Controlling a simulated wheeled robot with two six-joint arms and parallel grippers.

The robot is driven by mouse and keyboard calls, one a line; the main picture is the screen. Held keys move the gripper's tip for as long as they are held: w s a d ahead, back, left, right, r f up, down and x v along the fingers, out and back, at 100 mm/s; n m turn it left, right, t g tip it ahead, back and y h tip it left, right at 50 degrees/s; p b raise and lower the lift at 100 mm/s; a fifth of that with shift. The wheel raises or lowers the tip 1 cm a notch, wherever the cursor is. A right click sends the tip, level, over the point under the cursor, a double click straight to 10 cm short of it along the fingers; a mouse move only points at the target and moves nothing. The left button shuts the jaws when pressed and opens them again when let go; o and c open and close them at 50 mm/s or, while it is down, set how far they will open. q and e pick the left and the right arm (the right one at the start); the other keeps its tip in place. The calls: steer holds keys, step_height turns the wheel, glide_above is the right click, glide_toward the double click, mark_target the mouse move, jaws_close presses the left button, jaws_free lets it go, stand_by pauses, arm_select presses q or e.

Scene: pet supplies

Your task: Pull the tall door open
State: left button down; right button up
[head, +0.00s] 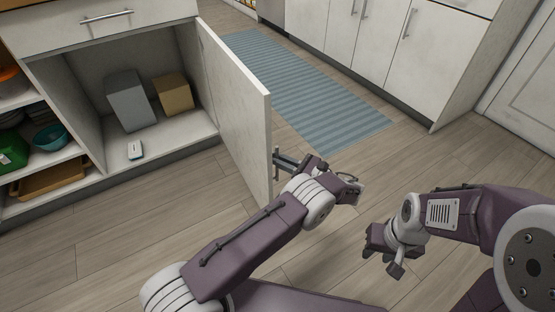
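The tall white door (238,108) of the low cabinet stands swung open, its inner face towards the cabinet's interior and its free edge towards me. My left gripper (287,162) is at the outer side of the door, close to its free edge, where a bit of the handle (276,163) shows. The fingertips overlap the handle in this view, and I cannot tell whether they are closed on it. My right gripper (385,253) hangs above the floor to the right, apart from the door and holding nothing that I can see. Its finger gap is unclear.
Inside the cabinet are a grey box (130,100), a tan box (174,94) and a small white-and-teal item (136,150). Open shelves with bowls (51,137) stand at left. A blue striped rug (300,95) lies behind the door. Wooden floor is clear around the door.

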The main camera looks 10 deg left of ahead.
arm_select(q)
steer(key=shift+w+a+r, duration=0.1)
steer(key=c, duration=1.5)
jaws_free()
steer(key=v, duration=0.9)
steer(key=shift+b, duration=0.35)
